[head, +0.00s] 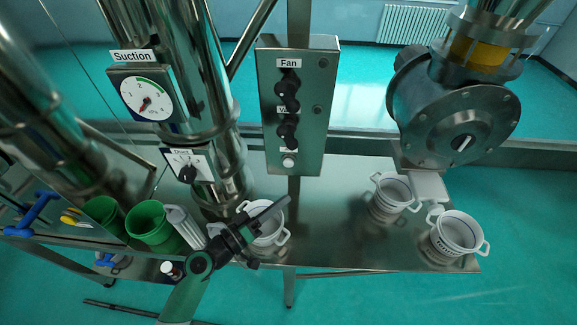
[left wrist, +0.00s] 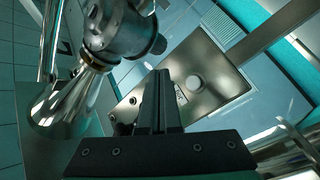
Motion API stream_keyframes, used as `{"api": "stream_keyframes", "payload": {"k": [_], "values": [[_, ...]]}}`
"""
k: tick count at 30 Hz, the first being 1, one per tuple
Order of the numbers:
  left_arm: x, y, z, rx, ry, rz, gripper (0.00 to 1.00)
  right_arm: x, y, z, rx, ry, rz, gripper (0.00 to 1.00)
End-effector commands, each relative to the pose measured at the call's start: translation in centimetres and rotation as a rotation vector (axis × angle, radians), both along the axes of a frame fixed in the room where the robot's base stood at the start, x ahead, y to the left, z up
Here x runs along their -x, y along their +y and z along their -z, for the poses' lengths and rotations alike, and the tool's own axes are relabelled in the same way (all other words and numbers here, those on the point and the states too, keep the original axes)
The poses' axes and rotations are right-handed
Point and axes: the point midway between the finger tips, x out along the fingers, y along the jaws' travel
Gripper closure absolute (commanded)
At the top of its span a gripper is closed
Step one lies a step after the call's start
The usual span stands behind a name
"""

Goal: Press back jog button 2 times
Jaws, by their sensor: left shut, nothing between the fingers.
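The grey control panel (head: 296,105) hangs above the table. Its top label reads Fan; it carries two black knobs and a round white button (head: 288,161) near its lower edge. No label for a back jog button is readable. My left gripper (head: 284,202) is shut and empty, below the panel and over a white cup, apart from the white button. In the left wrist view its shut fingers (left wrist: 160,80) point at a metal plate with a pale round disc (left wrist: 195,83), just right of the fingertips. The right gripper is not in view.
White two-handled cups stand on the steel table (head: 325,210), one partly behind my gripper (head: 268,232) and two at right. Green cups (head: 150,222) stand at left. The Suction gauge (head: 146,97) and a dial are on the left column. A flanged steel machine (head: 455,115) hangs at right.

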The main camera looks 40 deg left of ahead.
Motion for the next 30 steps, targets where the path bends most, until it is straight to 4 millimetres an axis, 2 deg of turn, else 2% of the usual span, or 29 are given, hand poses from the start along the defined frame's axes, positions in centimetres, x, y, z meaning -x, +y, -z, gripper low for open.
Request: {"api": "stream_keyframes", "payload": {"k": [8,13,24,30], "values": [[-0.1,0.0,-0.1,-0.002,-0.002,0.000,1.00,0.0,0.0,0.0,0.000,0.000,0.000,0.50],[-0.8,0.6,-0.1,-0.001,-0.002,0.000,1.00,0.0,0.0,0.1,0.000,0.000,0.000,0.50],[-4.7,4.0,-0.1,-0.002,-0.004,0.000,1.00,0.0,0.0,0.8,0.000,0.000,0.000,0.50],[-6.3,5.4,0.1,-0.003,-0.003,0.001,1.00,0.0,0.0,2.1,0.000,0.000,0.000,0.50]]}}
